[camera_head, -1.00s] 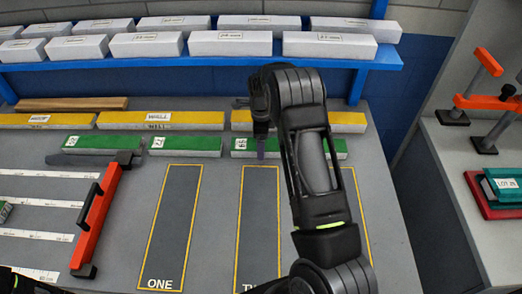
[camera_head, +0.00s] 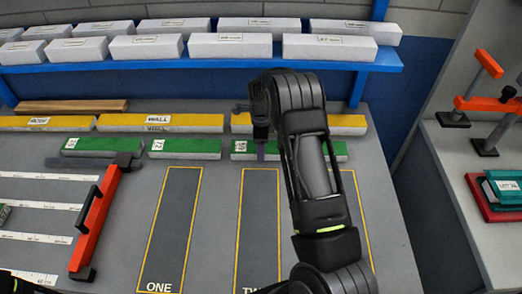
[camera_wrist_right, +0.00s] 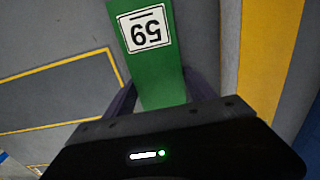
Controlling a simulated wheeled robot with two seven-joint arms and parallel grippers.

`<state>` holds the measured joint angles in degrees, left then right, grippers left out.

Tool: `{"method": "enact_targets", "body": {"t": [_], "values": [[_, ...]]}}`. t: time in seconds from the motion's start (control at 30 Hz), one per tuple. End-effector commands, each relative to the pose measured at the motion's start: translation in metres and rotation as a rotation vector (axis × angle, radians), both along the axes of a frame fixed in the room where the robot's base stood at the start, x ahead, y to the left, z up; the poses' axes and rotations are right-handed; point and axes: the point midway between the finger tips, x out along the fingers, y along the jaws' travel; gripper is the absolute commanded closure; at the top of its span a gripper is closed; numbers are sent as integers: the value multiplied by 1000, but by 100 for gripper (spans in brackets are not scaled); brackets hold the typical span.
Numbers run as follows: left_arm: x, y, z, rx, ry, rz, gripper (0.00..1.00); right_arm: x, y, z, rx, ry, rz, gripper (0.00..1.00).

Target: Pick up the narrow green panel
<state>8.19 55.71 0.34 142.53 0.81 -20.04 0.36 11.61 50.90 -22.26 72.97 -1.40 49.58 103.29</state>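Three green-faced panels lie in a row on the grey bench in the head view: a left one (camera_head: 98,147), a middle one (camera_head: 184,149) and a right one (camera_head: 320,150). The right panel carries a white label that reads 59 in the right wrist view (camera_wrist_right: 158,70). My right gripper (camera_head: 262,150) points down at this panel, near its left end. In the right wrist view its two fingers (camera_wrist_right: 160,92) stand on either side of the panel, tips close to its edges. Whether they press on it I cannot tell. My left gripper is not clearly seen.
Yellow panels (camera_head: 160,121) lie just behind the green row, with white blocks on a blue shelf (camera_head: 230,64) beyond. Yellow-outlined zones (camera_head: 172,230) in front are clear.

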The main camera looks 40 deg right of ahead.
Motion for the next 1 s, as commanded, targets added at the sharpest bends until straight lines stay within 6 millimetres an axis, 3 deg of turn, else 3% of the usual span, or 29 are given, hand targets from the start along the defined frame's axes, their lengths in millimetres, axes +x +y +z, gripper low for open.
{"method": "enact_targets", "body": {"t": [0.57, 0.83, 1.0], "values": [[0, 0, 0, 0, 0, 0, 64, 0, 0, 0, 0, 0, 0, 84], [0, 0, 1, 0, 0, 0, 64, 0, 0, 3, -1, -1, 0, 85], [0, 1, 11, 1, 3, 0, 64, 1, 0, 20, -1, -2, 0, 85]]}}
